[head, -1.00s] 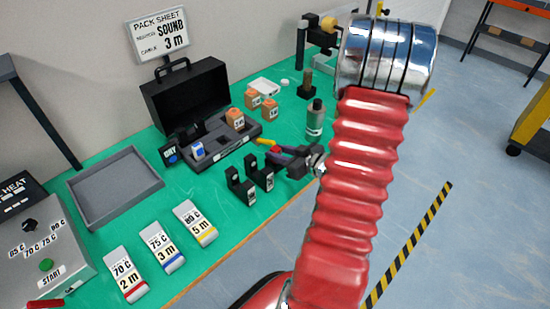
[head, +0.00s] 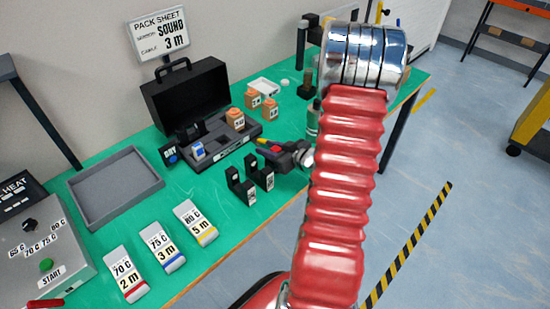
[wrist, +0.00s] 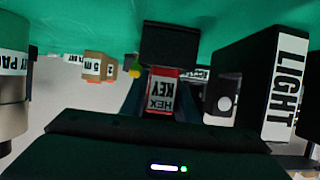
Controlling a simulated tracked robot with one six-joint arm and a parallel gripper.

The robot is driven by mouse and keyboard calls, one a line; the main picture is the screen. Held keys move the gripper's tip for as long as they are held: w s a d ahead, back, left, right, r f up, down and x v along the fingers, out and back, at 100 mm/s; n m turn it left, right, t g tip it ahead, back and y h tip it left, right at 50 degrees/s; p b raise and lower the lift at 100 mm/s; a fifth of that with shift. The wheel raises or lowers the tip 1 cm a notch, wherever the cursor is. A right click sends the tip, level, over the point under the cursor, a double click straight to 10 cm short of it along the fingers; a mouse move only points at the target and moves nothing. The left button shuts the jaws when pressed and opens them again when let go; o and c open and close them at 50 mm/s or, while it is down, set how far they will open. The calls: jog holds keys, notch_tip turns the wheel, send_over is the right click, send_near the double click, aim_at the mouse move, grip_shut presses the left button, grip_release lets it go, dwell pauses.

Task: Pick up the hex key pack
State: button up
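The hex key pack (wrist: 160,90) is red with a white label reading HEX KEY, upside down in the wrist view. It lies between the two dark fingers of my gripper (wrist: 160,105), one finger along each side. Whether the fingers press on it cannot be told. In the head view, my gripper (head: 275,151) is low over the front edge of the green bench, with a small red patch, likely the pack (head: 275,149), at its fingers. A yellow part (head: 261,141) shows just beyond it.
Behind are a grey tray with slots (head: 225,148), orange blocks (head: 270,110) and an open black case (head: 190,95). In the wrist view, a black block marked LIGHT (wrist: 288,85) is close on the right.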

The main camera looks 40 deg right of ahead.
jog(key=shift+c, duration=0.5)
grip_shut()
jog(key=shift+r, duration=0.15)
notch_tip(320, 180, up, 10)
dwell(0.7)
dwell(0.8)
